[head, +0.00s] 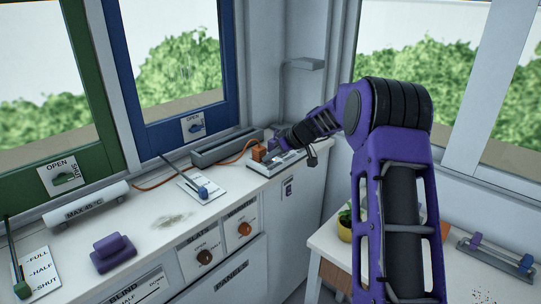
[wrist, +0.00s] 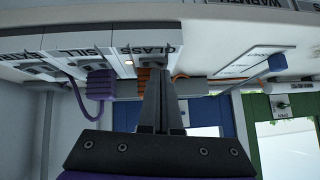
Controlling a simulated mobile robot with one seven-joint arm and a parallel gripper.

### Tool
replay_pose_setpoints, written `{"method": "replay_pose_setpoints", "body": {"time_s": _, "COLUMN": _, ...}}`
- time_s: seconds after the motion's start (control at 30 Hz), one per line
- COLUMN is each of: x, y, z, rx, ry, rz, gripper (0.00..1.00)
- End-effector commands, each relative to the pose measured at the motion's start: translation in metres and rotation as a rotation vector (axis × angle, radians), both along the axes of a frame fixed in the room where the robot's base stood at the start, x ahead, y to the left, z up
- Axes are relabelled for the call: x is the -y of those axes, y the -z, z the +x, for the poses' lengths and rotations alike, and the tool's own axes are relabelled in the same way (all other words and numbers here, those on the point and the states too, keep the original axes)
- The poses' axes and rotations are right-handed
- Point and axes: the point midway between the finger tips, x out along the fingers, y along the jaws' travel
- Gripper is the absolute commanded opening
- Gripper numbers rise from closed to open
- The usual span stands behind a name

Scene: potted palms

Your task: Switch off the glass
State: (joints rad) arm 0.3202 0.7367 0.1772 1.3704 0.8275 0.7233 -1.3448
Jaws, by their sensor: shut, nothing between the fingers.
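A pale socket strip (head: 272,168) stands on the far end of the white counter. In the wrist view, a section labelled GLASS (wrist: 140,38) faces my fingers, beside sections labelled SILL and another partly cut off. A small bright spot shows near the GLASS section's lower edge; whether it is a lit switch is unclear. An orange plug (head: 259,153) with an orange cable sits at the strip, partly hidden behind my fingers in the wrist view. My gripper (wrist: 160,73) is shut and empty, its tips just in front of the GLASS section. Contact is unclear.
A purple plug (wrist: 99,84) is in the SILL section. A blue-handled lever (head: 203,192) and a long grey trough (head: 227,147) are nearby on the counter. A purple block (head: 113,252) lies nearer. A potted plant (head: 345,225) stands on the right table.

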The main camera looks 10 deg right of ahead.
Motion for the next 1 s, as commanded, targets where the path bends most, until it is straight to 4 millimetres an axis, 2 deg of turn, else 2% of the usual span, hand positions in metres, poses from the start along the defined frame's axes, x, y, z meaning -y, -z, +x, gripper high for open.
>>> {"method": "replay_pose_setpoints", "body": {"time_s": 0.37, "x": -0.003, "y": 0.014, "z": -0.002, "rx": 0.045, "ry": -0.001, "rz": -0.062, "gripper": 0.0}}
{"method": "replay_pose_setpoints", "body": {"time_s": 0.4, "x": -0.002, "y": 0.006, "z": -0.001, "rx": 0.041, "ry": 0.0, "rz": -0.058, "gripper": 0.0}}
{"method": "replay_pose_setpoints", "body": {"time_s": 0.67, "x": -0.001, "y": 0.007, "z": -0.001, "rx": 0.036, "ry": 0.0, "rz": -0.056, "gripper": 0.0}}
{"method": "replay_pose_setpoints", "body": {"time_s": 1.0, "x": 0.011, "y": 0.006, "z": 0.007, "rx": 0.037, "ry": 0.001, "rz": -0.057, "gripper": 0.0}}
